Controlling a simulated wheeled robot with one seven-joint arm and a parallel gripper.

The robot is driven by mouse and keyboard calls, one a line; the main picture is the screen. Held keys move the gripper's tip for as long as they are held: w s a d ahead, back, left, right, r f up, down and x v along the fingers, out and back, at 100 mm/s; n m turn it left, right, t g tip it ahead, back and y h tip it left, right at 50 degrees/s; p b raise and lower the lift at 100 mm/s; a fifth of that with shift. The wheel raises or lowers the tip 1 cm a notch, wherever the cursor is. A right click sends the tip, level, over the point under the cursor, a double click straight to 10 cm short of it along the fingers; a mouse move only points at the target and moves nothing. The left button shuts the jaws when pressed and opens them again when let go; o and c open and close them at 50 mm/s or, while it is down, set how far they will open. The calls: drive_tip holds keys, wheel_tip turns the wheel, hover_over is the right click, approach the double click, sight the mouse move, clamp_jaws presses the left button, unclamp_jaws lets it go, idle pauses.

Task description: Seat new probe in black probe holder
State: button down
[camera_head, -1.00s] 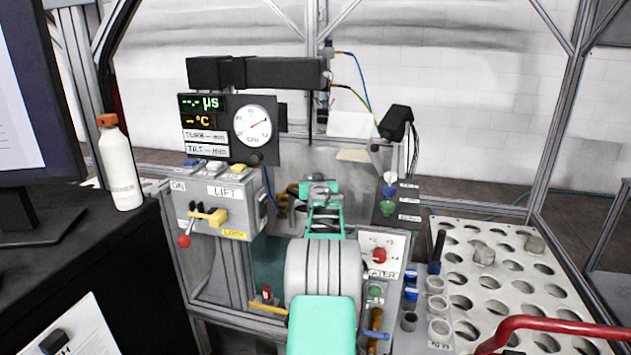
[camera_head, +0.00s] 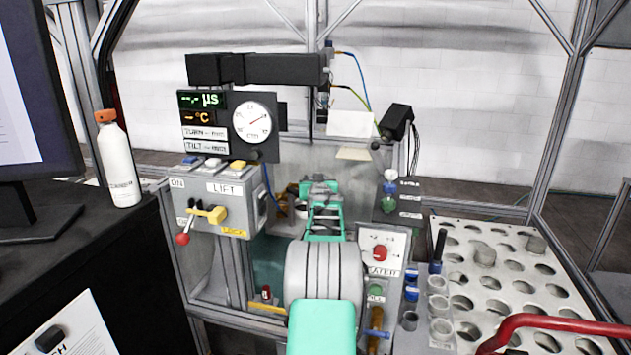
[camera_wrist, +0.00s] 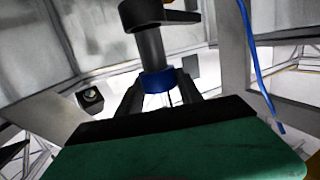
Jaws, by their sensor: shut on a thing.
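The new probe (camera_wrist: 151,45) is a dark grey cylinder with a blue collar (camera_wrist: 158,80) at its lower end in the wrist view. My gripper (camera_wrist: 162,98), with its green body, is shut on it at the collar. The probe stands nearly upright, its upper end meeting a black rounded part (camera_wrist: 143,13) that looks like the probe holder. I cannot tell whether the probe is inside it or just below it. In the head view my gripper (camera_head: 321,184) is in the middle of the rig, and the held probe cannot be made out there.
A control box with a yellow lever (camera_head: 212,215) stands left of my arm, below a gauge panel (camera_head: 253,122). A heater panel (camera_head: 383,250) is close on the right. A perforated rack (camera_head: 505,262) and another dark probe (camera_head: 438,250) are farther right. A blue cable (camera_wrist: 255,60) hangs nearby.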

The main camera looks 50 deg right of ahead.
drive_tip(key=shift+f+b, duration=2.05)
drive_tip(key=shift+f, duration=0.4)
drive_tip(key=c, duration=0.7)
unclamp_jaws()
drive_tip(key=b+v, duration=0.1)
drive_tip(key=v, duration=0.7)
drive_tip(key=shift+d+r, duration=0.1)
drive_tip(key=shift+r, duration=0.05)
